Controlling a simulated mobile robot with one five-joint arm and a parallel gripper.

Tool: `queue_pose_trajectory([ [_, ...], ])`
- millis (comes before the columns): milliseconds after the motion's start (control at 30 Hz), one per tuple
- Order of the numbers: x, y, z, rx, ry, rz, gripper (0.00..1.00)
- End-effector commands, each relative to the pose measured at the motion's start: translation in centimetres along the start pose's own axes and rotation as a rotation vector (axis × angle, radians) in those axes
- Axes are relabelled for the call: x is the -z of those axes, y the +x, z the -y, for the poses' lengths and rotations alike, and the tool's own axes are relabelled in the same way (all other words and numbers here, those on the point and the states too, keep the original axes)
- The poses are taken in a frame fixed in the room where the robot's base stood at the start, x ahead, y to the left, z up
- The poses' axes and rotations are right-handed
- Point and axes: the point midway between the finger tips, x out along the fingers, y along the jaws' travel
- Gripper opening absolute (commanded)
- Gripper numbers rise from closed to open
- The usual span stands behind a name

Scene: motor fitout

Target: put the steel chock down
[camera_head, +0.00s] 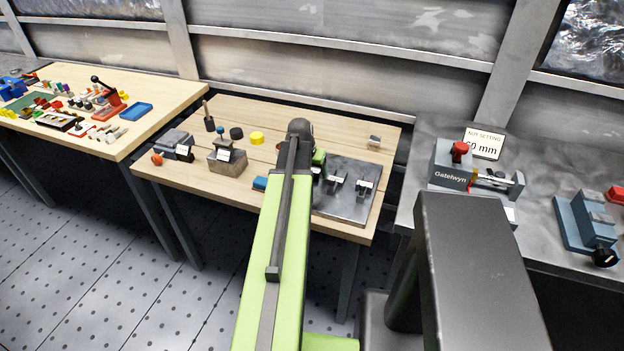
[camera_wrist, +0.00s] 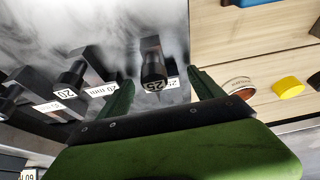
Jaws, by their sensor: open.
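A dark steel chock (camera_wrist: 150,50) with a black round post and a label reading 25 stands on the grey steel plate (camera_wrist: 120,18) in the wrist view. My gripper (camera_wrist: 161,84) is open, one green finger on each side of this chock, with a gap showing on both sides. Two similar chocks, one labelled 20 (camera_wrist: 72,78), stand to the left in the wrist view. In the head view, the plate (camera_head: 338,207) lies at the right of the middle table, with chocks (camera_head: 362,188) on it. My arm hides most of my gripper there.
Left of my arm on the middle table (camera_head: 230,108) are a grey block (camera_head: 228,162), a vice (camera_head: 176,143) and a yellow cylinder (camera_head: 257,138). A small grey piece (camera_head: 375,141) sits behind the plate. A Gatelwyn vice (camera_head: 452,175) stands on the right bench.

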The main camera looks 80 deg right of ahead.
Motion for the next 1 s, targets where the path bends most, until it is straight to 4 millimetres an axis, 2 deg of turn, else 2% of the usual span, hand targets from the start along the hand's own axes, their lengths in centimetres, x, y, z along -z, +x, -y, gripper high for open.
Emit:
queue_pose_trajectory([
  [133, 0.05, -0.22, -0.01, 0.0, 0.0, 0.0, 0.74],
  [700, 0.04, -0.22, -0.04, -0.001, 0.0, 0.0, 0.0],
  [1000, 0.06, -0.24, -0.04, -0.001, -0.001, -0.001, 0.0],
])
